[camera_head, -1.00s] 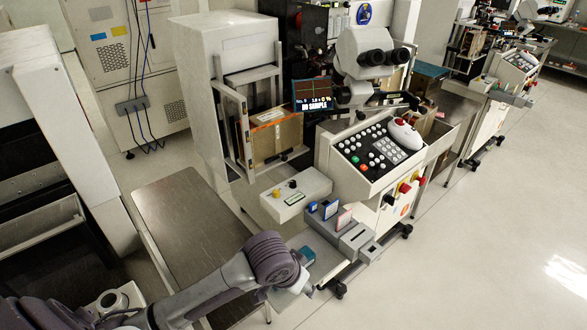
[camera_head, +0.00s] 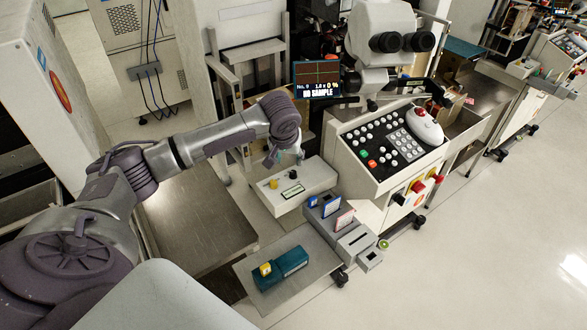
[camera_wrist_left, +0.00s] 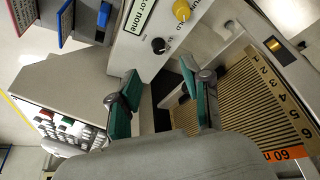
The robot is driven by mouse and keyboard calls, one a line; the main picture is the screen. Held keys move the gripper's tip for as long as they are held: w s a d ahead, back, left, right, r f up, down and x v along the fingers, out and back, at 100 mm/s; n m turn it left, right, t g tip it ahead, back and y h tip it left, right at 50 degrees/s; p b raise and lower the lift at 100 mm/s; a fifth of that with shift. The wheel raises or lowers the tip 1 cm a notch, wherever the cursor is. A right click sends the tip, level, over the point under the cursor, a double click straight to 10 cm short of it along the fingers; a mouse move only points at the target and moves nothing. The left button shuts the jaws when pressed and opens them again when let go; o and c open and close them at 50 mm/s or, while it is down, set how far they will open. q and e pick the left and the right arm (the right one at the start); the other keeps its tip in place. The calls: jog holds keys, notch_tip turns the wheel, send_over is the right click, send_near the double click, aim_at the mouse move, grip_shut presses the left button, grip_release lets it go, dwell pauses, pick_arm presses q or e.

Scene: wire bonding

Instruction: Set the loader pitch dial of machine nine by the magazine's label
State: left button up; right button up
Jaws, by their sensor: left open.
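Machine nine's screen (camera_head: 317,80) reads "No. 9" and "NO SAMPLE". A white loader box (camera_head: 318,178) below it carries a yellow knob (camera_head: 273,184) and a small display (camera_head: 292,191). In the left wrist view I see the yellow knob (camera_wrist_left: 181,10), a black knob (camera_wrist_left: 158,45) and the display reading "LOT none" (camera_wrist_left: 140,12). Which knob sets pitch is not clear. The slotted brass magazine (camera_wrist_left: 255,95) bears an orange label (camera_wrist_left: 285,153), partly cut off, reading "60" and more. My left gripper (camera_wrist_left: 165,98) is open and empty, between box and magazine; it also shows in the head view (camera_head: 284,156). My right gripper is not in view.
A keypad console (camera_head: 385,145) with a white mouse (camera_head: 424,126) stands right of the box. Blue and red-edged cards (camera_head: 330,206) stand in a grey holder. A teal block (camera_head: 281,268) lies on the front shelf (camera_head: 310,262). A metal table (camera_head: 190,225) lies under my arm.

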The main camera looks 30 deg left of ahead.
aim_at(293, 172)
pick_arm(q)
jog(key=x, duration=1.1)
jog(key=shift+w+d+r, duration=0.1)
jog(key=shift+w, duration=0.1)
grip_shut()
